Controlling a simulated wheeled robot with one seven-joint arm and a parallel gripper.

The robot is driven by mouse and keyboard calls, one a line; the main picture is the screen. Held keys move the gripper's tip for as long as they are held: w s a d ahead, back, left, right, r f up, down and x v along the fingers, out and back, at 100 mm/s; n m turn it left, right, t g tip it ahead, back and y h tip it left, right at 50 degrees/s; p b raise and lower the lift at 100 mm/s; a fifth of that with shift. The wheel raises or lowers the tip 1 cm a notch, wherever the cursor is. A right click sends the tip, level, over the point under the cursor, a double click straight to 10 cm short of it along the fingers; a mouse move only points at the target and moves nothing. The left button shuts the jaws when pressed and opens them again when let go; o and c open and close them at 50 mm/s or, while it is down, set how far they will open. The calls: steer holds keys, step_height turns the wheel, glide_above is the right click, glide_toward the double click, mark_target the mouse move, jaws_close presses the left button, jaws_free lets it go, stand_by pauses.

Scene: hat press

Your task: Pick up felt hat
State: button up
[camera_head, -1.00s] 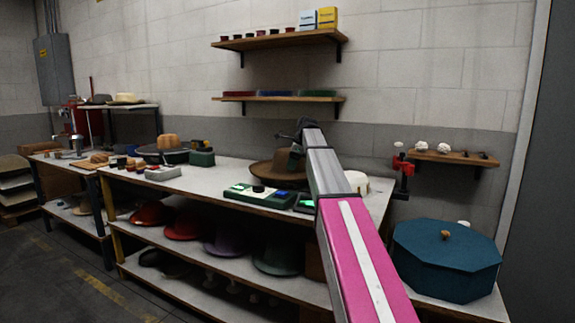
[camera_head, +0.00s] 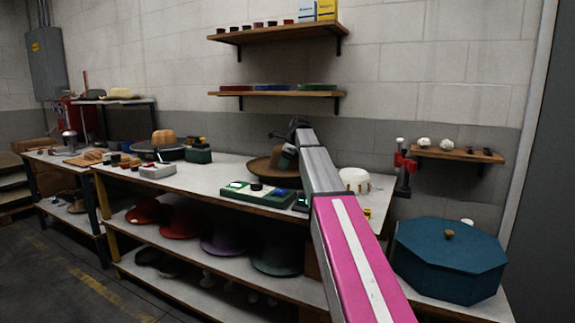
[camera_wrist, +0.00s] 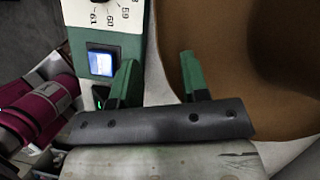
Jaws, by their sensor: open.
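The brown felt hat (camera_head: 258,173) rests on the white workbench, partly hidden behind my arm. Its wide brown surface fills the upper right of the wrist view (camera_wrist: 205,55), with a dark shaded area at the far right. My gripper (camera_wrist: 158,78) has two green fingers spread apart with nothing between them. The right finger overlaps the hat's edge in the wrist view; the left finger lies over the green-and-white control box. I cannot tell whether the right finger touches the hat.
The green-and-white control box (camera_head: 255,195) sits just in front of the hat. A white block on pegs (camera_head: 354,179) stands to the right, near a red-and-black clamp (camera_head: 404,165). A teal octagonal box (camera_head: 445,262) is at right. Several coloured hats lie on the lower shelf (camera_head: 215,275).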

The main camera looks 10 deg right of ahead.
steer(key=x, duration=0.4)
steer(key=shift+f, duration=0.25)
jaws_close()
steer(key=shift+r, duration=0.1)
step_height(320, 180, up, 18)
stand_by(0.6)
steer(key=shift+s, duration=0.1)
stand_by(0.7)
